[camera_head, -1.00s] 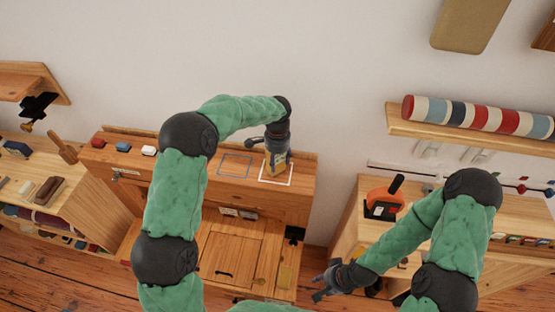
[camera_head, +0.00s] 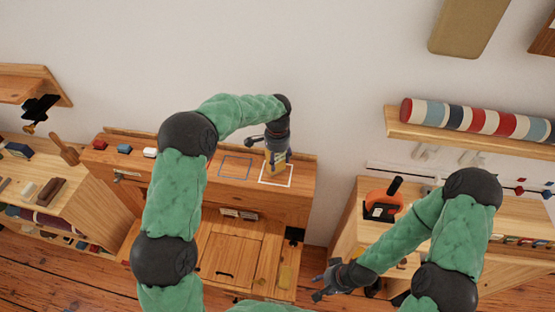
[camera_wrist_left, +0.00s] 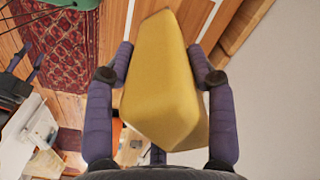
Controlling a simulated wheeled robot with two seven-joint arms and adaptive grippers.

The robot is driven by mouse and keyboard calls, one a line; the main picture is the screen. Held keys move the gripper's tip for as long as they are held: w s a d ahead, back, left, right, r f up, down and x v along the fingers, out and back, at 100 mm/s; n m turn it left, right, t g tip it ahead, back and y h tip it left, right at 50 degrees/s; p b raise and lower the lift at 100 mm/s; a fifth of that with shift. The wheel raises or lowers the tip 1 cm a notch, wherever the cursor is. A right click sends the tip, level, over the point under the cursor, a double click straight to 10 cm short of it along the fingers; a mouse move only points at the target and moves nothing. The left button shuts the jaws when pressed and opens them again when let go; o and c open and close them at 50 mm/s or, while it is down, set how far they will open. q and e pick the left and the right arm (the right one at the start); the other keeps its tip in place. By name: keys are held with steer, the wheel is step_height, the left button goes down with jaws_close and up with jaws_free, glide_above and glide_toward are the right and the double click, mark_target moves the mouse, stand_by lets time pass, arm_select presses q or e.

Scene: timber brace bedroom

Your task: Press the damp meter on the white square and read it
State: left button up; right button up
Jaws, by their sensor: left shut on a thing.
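The yellow damp meter (camera_head: 271,163) is between the fingers of my left gripper (camera_head: 276,158), over the white square (camera_head: 278,185) on the wooden cabinet top. The meter also fills the middle of the left wrist view (camera_wrist_left: 163,85), with the purple fingers closed on both its sides. I cannot tell whether its lower end touches the surface. Its readout is not visible. My right gripper (camera_head: 322,286) is low in the head view, away from the cabinet; its fingers look apart and empty.
A blue square outline (camera_head: 235,167) lies left of the white one. Red (camera_head: 99,143), blue (camera_head: 124,148) and white (camera_head: 150,152) blocks stand farther left. A striped roll (camera_head: 475,119) lies on the wall shelf.

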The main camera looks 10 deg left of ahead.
arm_select(q)
steer(key=shift+r+p, duration=1.6)
steer(key=shift+r, duration=1.05)
steer(key=s+d+r+m+p, duration=0.1)
steer(key=s+r+m, duration=0.25)
steer(key=s, duration=0.25)
steer(key=s+d+r+m, duration=0.1)
steer(key=s+r+m, duration=0.2)
steer(key=s+m, duration=0.3)
steer(key=shift+n, duration=0.25)
steer(key=w+a+f, duration=0.1)
steer(key=w+f, duration=0.5)
steer(key=w, duration=0.1)
steer(key=w+a+f+p, duration=0.1)
steer(key=w+f, duration=0.2)
steer(key=w, duration=0.1)
steer(key=shift+w+a+f, duration=0.2)
steer(key=shift+a+f, duration=0.1)
steer(key=shift+w+f, duration=0.15)
steer(key=shift+f, duration=0.8)
steer(key=shift+w+f, duration=0.1)
steer(key=shift+f, duration=0.8)
steer(key=shift+s, duration=0.1)
